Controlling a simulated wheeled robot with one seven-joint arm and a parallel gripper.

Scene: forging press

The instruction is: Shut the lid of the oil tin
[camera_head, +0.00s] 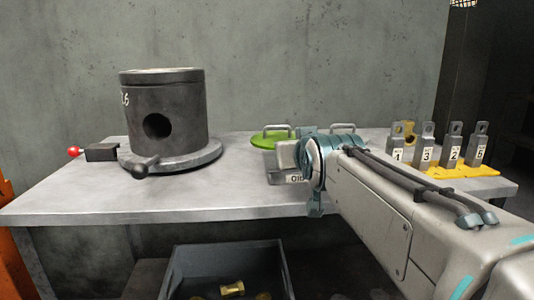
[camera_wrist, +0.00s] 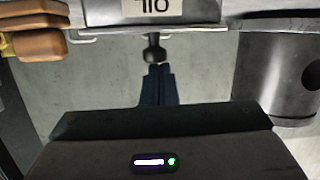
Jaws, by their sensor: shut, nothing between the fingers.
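The oil tin (camera_head: 288,178) is a grey box with an OIL label on its front, on the bench at the middle, partly behind my arm. Its labelled front also shows, upside down, at the top of the wrist view (camera_wrist: 152,8). A dark round knob (camera_wrist: 154,50) shows by the tin's edge. My gripper (camera_wrist: 156,70) is shut and empty, its dark fingertips lined up with the knob; I cannot tell whether they touch. In the head view my wrist hides the gripper and much of the tin. How far the lid stands open cannot be told.
A dark cylinder (camera_head: 180,115) with a side hole stands on the left of the bench (camera_head: 90,195). A green disc (camera_head: 270,141) lies behind the tin. Numbered grey blocks (camera_head: 427,145) stand at right. A dark bin (camera_head: 225,262) is below. The front left bench is clear.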

